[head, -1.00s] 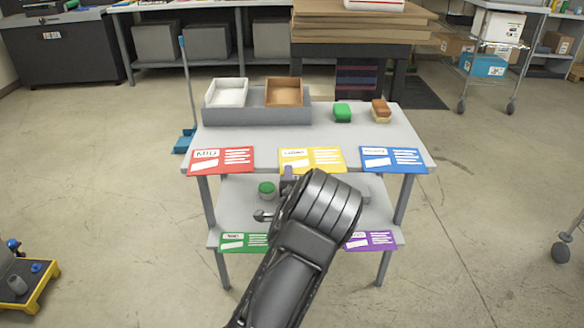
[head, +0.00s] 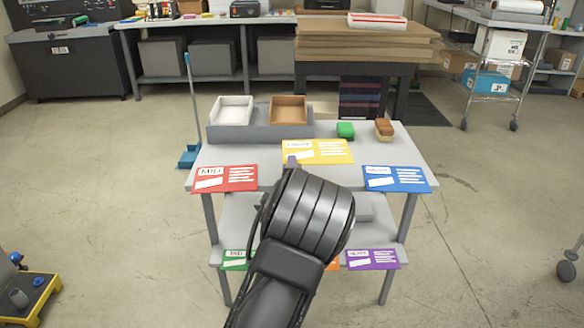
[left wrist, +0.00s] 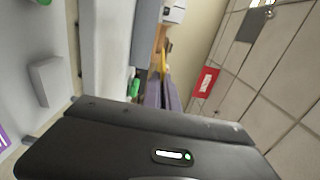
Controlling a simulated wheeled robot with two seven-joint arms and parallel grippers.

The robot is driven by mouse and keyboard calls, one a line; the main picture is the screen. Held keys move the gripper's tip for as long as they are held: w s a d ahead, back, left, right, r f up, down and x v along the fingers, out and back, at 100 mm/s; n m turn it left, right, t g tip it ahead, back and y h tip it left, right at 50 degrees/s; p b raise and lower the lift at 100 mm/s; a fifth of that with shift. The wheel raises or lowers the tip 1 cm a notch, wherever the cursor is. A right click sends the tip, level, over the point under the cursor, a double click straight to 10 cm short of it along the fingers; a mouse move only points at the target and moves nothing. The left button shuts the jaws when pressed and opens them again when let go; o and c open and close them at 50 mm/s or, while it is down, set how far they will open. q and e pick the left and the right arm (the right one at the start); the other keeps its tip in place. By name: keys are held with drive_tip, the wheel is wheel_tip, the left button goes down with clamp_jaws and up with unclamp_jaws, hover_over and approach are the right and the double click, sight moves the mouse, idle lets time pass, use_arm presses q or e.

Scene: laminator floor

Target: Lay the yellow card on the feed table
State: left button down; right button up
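The yellow card (head: 317,151) is at the front of the grey two-tier stand, higher in the head view than the red and blue cards beside it. My left gripper (head: 291,161) reaches up from below to its left part. In the left wrist view the purple fingers (left wrist: 160,92) are close together, with the card (left wrist: 163,62) seen edge-on as a thin yellow strip at their tips. The wrist hides part of the lower shelf. I cannot tell which surface is the feed table. My right gripper is not in view.
The stand's top (head: 240,155) also bears a red card (head: 224,178), a blue card (head: 396,179), a white tray (head: 232,110), a brown tray (head: 288,109), a green block (head: 345,130) and a brown brush (head: 384,128). Green and purple (head: 373,259) cards are below.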

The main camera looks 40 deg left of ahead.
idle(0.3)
use_arm(q)
drive_tip(key=s+d+f+m+t+h, duration=0.1)
drive_tip(key=d+f+m+h, duration=0.1)
drive_tip(key=d, duration=0.8)
drive_tip(key=s+d+f+m+t+h, duration=0.1)
drive_tip(key=d+f+m+h, duration=0.2)
drive_tip(key=d, duration=0.7)
drive_tip(key=s+d+f+m+t+h, duration=0.1)
drive_tip(key=d+h, duration=0.4)
drive_tip(key=d, duration=0.5)
drive_tip(key=shift+d+f+m+t+h, duration=0.3)
drive_tip(key=shift+d+f+m+h, duration=0.1)
drive_tip(key=shift+f+m, duration=0.4)
